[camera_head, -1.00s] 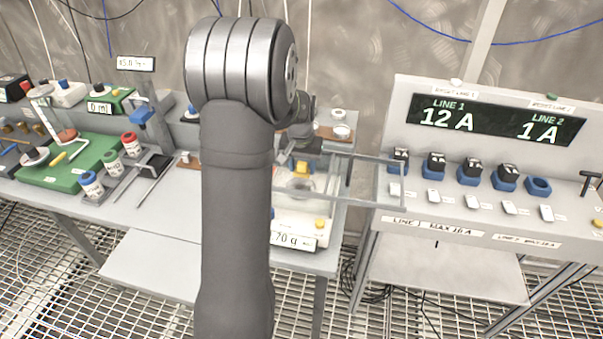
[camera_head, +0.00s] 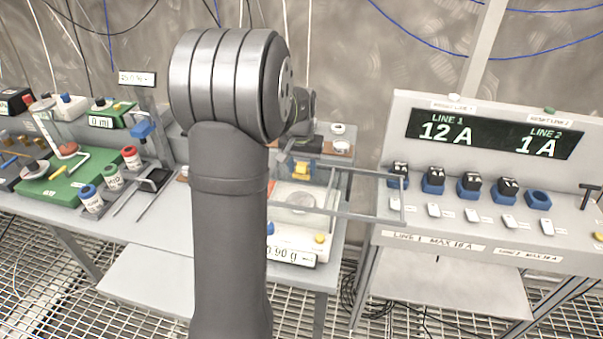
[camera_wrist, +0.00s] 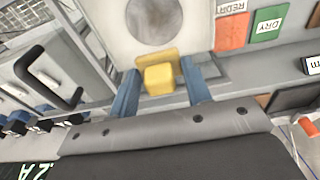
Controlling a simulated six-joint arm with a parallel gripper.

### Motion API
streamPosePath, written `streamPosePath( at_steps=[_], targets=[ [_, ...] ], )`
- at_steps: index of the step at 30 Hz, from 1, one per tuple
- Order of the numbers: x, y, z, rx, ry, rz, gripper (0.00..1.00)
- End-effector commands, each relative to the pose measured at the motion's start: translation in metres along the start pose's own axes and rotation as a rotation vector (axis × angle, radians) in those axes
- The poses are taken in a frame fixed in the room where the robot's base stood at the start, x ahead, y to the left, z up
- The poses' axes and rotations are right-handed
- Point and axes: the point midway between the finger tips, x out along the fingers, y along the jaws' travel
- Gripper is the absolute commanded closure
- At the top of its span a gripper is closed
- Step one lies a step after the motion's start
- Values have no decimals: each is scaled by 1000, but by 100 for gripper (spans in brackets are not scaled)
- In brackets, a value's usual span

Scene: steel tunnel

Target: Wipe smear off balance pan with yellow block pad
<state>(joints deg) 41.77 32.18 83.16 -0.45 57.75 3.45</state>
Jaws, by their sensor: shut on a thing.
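The yellow block pad (camera_wrist: 158,76) is between the two blue fingers of my gripper (camera_wrist: 162,88) in the wrist view, and the gripper is shut on it. The round grey balance pan (camera_wrist: 154,20) lies just beyond the pad, on a pale balance top. Its surface looks mottled, but I cannot tell the smear's edges. In the head view the pad (camera_head: 301,169) is behind the pan (camera_head: 300,201); I cannot tell whether it touches anything below.
A clear-walled frame (camera_head: 362,198) juts right from the balance. The line panel (camera_head: 490,130) stands right of the bench.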

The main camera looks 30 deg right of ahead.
Motion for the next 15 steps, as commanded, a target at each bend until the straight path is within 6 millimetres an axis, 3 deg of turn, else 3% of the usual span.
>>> streamPosePath(
  at_steps=[15],
  targets=[
    [14, 0, 3, 0, -2, 0, 77]
  ],
)
